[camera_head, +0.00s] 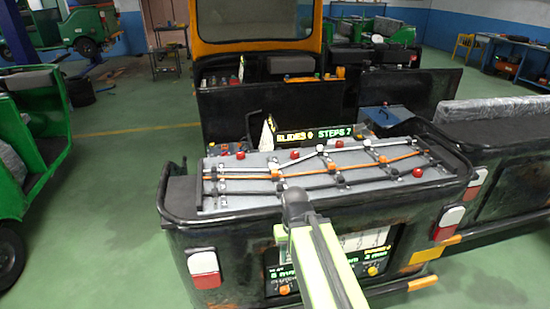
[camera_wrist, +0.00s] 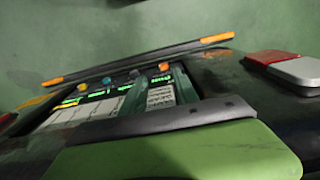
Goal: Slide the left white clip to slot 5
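A grey board (camera_head: 225,200) lies on the back of the dark rickshaw, with several dark lines running across it. Orange clips (camera_head: 383,159) sit on the orange line below. The slot numbers are too small to read. My gripper (camera_head: 296,203) is at the front edge of the board, below the white clips and apart from them. The wrist view shows no clips.
Red knobs (camera_head: 418,172) stand on the board. A lit sign (camera_head: 315,134) reading "SLIDES 0 STEPS 7" stands behind it. A lit panel (camera_head: 370,240) is on the rickshaw's rear and also shows in the wrist view (camera_wrist: 110,98). Open green floor (camera_head: 120,190) lies to the left.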

